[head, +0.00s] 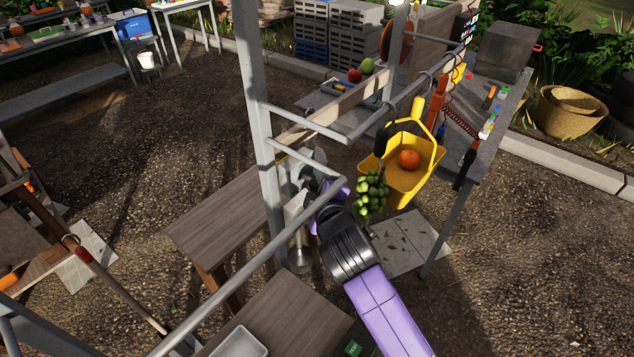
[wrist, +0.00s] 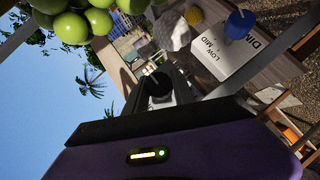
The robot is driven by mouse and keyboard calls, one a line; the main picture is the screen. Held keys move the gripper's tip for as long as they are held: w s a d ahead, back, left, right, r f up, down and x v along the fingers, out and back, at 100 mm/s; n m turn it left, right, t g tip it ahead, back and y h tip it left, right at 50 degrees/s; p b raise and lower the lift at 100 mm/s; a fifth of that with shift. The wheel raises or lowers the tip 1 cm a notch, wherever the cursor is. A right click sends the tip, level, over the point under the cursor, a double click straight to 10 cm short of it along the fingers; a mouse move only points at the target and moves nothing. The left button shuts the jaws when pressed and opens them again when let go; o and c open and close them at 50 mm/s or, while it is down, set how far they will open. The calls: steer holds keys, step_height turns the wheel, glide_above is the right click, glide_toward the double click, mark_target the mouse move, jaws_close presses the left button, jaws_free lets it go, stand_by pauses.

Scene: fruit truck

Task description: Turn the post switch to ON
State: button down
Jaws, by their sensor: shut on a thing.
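My gripper (head: 305,182) reaches past the grey post (head: 262,150) in the head view, partly hidden by rails and my own arm. In the wrist view my gripper (wrist: 160,88) has its dark jaws closed on a dark round knob (wrist: 158,84). The knob looks like part of the post switch, but its ON marking and its setting cannot be read. In the wrist view, a white panel (wrist: 218,58) lettered DIM, LOW and MID carries a blue knob (wrist: 240,24). The panel lies apart from the jaws, to their upper right.
Green fruit (head: 370,193) hangs close beside my arm and also crowds the wrist view's top left (wrist: 72,27). A yellow scoop (head: 425,165) holding an orange hangs to the right. Rails (head: 345,120) cross nearby. Wooden tables (head: 215,225) stand on the left and below.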

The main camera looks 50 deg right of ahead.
steer(key=shift+f, duration=0.1)
stand_by(0.4)
steer(key=c, duration=1.1)
jaws_free()
steer(key=shift+o, duration=0.2)
steer(key=b+v, duration=0.2)
steer(key=v, duration=0.5)
steer(key=shift+s+a, duration=0.2)
steer(key=shift+s, duration=0.15)
steer(key=shift+s, duration=0.1)
